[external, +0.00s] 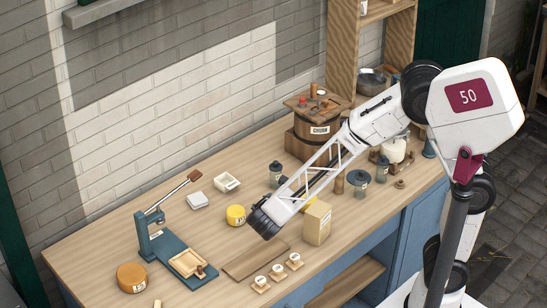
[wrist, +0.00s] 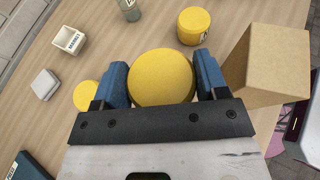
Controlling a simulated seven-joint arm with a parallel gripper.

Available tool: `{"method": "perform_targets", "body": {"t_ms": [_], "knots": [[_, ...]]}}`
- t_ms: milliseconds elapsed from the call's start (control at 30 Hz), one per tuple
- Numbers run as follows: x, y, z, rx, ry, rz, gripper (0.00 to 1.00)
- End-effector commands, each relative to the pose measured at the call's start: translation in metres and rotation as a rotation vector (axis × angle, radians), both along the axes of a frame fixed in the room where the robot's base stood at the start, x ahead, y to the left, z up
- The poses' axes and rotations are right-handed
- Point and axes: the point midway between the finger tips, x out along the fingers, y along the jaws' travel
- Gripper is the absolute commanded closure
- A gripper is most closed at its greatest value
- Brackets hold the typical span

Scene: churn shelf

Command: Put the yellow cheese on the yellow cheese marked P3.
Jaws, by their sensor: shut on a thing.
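My gripper (wrist: 161,80) is shut on a round yellow cheese (wrist: 161,78), held between its two blue fingers. In the external view the gripper (external: 264,224) is over the table, and the held cheese is hidden behind it. A second yellow cheese (external: 236,214) with a white label stands just left of the gripper; in the wrist view it is partly hidden by the left finger (wrist: 86,95). A third yellow cheese (wrist: 195,25) stands beyond the held one, its label edge-on; it is mostly covered by my arm in the external view (external: 309,201). I cannot read either label.
A cardboard box (external: 317,222) stands close right of the gripper. A white tub (external: 227,182) and pale block (external: 197,200) are behind left. A blue lever press (external: 165,245) and orange cheese (external: 131,277) are at left. A wooden board (external: 254,259) lies in front.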

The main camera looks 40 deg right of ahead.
Motion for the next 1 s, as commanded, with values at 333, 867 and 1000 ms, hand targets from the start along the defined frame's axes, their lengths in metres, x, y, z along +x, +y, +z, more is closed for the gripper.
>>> {"method": "perform_targets", "body": {"t_ms": [333,867,1000], "knots": [[0.002,0.001,0.0,0.0,-0.001,0.0,0.61],[0.059,0.026,-0.006,-0.001,-0.001,-0.001,0.61],[0.078,0.034,-0.008,-0.001,0.0,-0.001,0.61]]}}
